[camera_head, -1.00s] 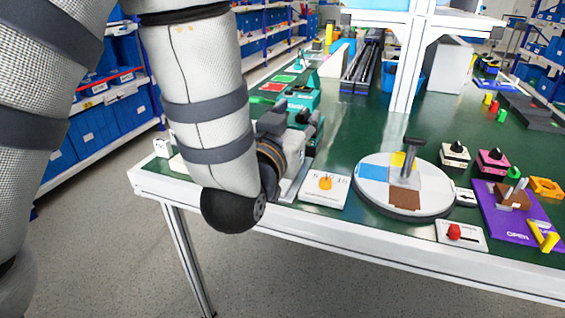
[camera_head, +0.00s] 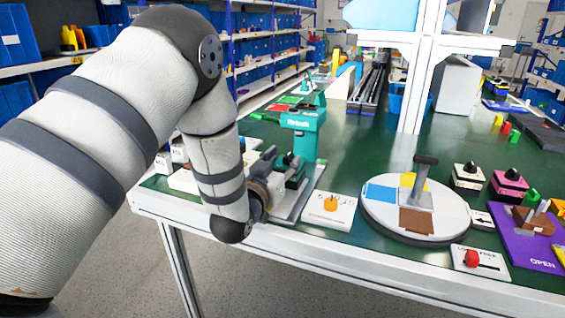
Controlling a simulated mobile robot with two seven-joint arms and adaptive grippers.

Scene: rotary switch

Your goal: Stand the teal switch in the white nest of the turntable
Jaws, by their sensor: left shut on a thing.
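The turntable (camera_head: 380,219) is a round plate near the table's front edge, with blue, yellow, brown and white areas and a dark-topped handle. I cannot make out the white nest clearly. My left gripper (camera_head: 287,167) is low over the table, left of the turntable, at the grey base plate in front of a teal press. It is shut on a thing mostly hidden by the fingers. Teal shows beside them, but where switch and press meet is unclear. My right gripper is not in view.
The teal press (camera_head: 304,128) stands just behind my left gripper. A white panel with an orange knob (camera_head: 330,204) lies between gripper and turntable. White (camera_head: 468,177) and pink (camera_head: 508,186) switches stand right of the turntable. A white post (camera_head: 413,85) rises behind.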

